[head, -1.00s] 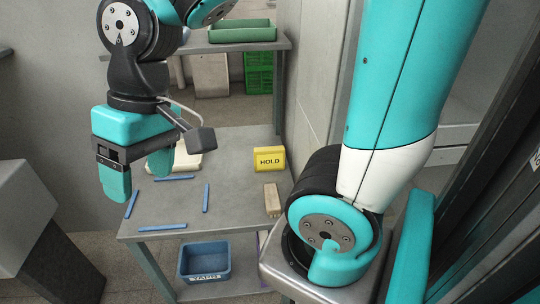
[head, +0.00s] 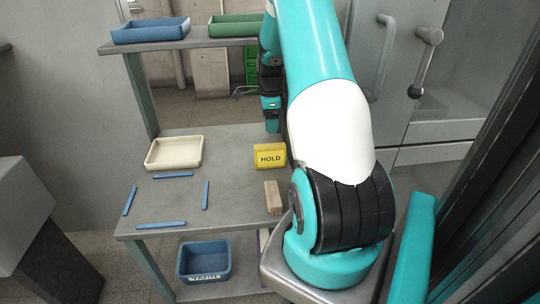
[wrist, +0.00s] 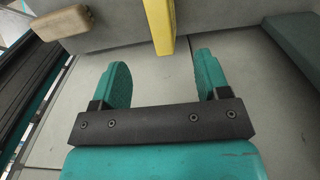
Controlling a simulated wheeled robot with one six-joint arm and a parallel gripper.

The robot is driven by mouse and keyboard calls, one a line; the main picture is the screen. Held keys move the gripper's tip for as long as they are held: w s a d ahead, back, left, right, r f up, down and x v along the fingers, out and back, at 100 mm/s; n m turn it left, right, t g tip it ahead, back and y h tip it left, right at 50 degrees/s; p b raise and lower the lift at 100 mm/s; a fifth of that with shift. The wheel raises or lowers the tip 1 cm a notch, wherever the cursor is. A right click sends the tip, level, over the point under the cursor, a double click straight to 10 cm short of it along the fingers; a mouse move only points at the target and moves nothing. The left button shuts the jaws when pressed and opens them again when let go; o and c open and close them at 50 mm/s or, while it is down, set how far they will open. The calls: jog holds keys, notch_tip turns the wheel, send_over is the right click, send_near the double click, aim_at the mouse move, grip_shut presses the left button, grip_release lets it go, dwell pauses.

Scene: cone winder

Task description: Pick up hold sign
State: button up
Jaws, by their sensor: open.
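The yellow hold sign (head: 270,156) stands upright on the grey table (head: 232,190), with black "HOLD" lettering facing the head camera. In the wrist view the sign shows as a yellow strip (wrist: 160,24) at the top centre, ahead of the gap between the fingers and apart from them. My gripper (wrist: 162,82) is open and empty, its two teal fingers spread. In the head view my gripper (head: 271,115) is partly hidden by my arm, behind the sign and beyond the table's far right part.
A wooden block (head: 273,197) lies in front of the sign; it also shows in the wrist view (wrist: 62,22). A cream tray (head: 174,152) and several blue strips (head: 161,225) lie left. A blue bin (head: 204,262) is below. Blue (head: 150,30) and green (head: 234,25) trays occupy the back shelf.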

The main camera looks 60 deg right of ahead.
aim_at(270, 145)
notch_tip(270, 145, down, 11)
jog(key=p, duration=0.3)
jog(key=c, duration=1)
